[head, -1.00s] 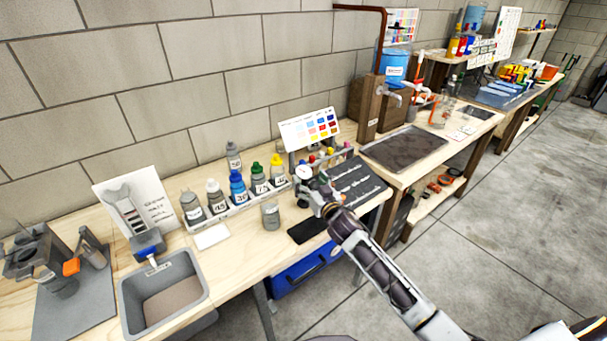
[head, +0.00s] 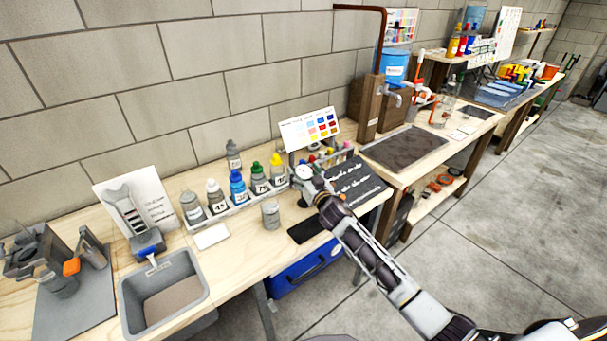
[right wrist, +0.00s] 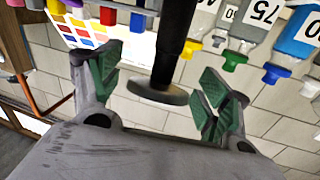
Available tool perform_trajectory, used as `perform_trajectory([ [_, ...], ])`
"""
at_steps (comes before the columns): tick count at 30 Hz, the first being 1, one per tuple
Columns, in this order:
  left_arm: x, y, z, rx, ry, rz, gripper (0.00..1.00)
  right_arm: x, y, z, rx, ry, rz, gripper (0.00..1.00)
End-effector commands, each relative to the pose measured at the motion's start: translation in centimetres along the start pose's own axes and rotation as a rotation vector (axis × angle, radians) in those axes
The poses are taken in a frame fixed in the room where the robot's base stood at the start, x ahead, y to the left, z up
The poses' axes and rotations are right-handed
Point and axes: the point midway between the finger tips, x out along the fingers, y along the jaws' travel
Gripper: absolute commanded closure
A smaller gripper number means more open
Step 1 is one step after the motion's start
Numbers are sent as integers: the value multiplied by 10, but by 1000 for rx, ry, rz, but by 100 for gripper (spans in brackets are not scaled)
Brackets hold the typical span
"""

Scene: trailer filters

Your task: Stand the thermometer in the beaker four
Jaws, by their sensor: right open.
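The thermometer (head: 304,172), with a round pale dial, shows at the right end of the near bench, beside the bottle rack. My right gripper (head: 312,186) is at it. In the right wrist view, my right gripper (right wrist: 166,97) is open, its green-padded fingers on either side of the thermometer's disc-shaped head (right wrist: 158,93) and dark stem, with gaps on both sides. Clear glass beakers (head: 440,112) stand on the farther bench by the water barrel; I cannot read which is number four. My left gripper is not in view.
Several numbered bottles (head: 237,187) stand in a rack behind a grey jar (head: 270,215). A colour chart (head: 311,129) stands behind my right gripper. A dark board (head: 352,180) lies right of it. A grey sink (head: 163,290) is at left.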

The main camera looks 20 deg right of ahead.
Motion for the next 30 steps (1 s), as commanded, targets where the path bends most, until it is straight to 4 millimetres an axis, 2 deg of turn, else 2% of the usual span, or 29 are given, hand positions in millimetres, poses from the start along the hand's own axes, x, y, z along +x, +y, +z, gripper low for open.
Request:
perform_trajectory([
  [3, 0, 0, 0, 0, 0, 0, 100, 0, 0, 0, 0, 0, 0, 23],
  [15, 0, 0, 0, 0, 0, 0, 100, 0, 0, 0, 0, 0, 0, 73],
  [30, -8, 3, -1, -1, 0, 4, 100, 0, -1, -9, 0, 0, 0, 73],
])
